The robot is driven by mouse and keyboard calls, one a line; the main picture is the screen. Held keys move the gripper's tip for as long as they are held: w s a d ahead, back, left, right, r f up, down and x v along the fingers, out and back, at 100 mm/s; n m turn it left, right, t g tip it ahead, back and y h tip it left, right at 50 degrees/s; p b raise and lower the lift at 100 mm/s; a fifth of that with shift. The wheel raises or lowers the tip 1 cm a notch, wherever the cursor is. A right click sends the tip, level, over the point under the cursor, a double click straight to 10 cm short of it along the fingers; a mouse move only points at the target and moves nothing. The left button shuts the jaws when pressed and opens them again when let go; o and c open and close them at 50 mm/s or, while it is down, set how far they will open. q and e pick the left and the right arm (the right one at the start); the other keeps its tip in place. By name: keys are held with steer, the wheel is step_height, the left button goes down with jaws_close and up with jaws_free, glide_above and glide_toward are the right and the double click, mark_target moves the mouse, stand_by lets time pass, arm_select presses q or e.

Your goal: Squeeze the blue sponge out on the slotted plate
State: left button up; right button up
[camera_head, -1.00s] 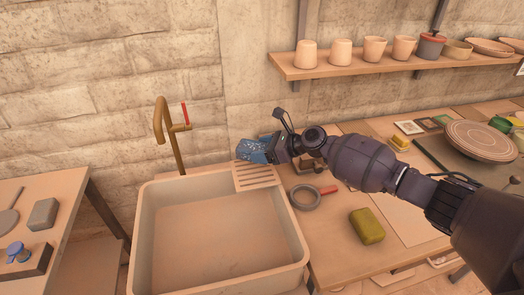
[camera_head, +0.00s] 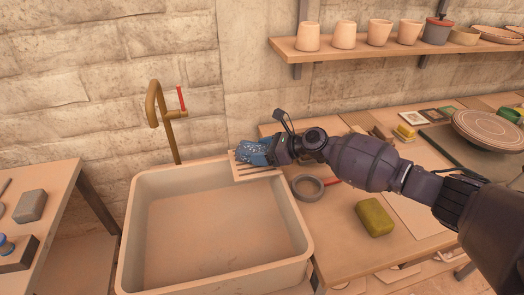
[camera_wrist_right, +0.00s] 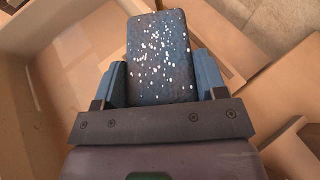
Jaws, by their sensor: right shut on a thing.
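The blue sponge (camera_head: 252,152), speckled with white, is at the back right corner of the sink. My right gripper (camera_head: 272,152) is shut on it; in the right wrist view the sponge (camera_wrist_right: 161,58) sits between the two blue-padded fingers of the gripper (camera_wrist_right: 162,82). The slotted plate (camera_head: 262,172) lies across the sink's back right corner, and the sponge is over its back part. The sponge and gripper hide part of the slots. I cannot tell whether the sponge touches the plate. My left gripper is not in view.
The sink (camera_head: 215,235) is empty, with a brass tap (camera_head: 158,115) behind it. On the right worktop are a grey ring with a red handle (camera_head: 307,188), a green-yellow sponge (camera_head: 375,217) and a round disc (camera_head: 490,128). A shelf of pots (camera_head: 400,52) runs above.

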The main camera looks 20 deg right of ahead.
mark_target(262, 149)
stand_by(0.3)
steer(key=shift+f, duration=0.35)
stand_by(0.5)
steer(key=shift+f+b, duration=0.3)
steer(key=shift+f, duration=0.1)
stand_by(0.6)
steer(key=shift+s, duration=0.1)
steer(key=shift+r+p, duration=0.6)
steer(key=shift+r, duration=0.15)
steer(key=shift+r+p, duration=1.15)
steer(key=shift+r, duration=0.1)
step_height(262, 149, up, 2)
steer(key=shift+p, duration=1.05)
steer(key=shift+r+p, duration=0.65)
steer(key=shift+p, duration=0.15)
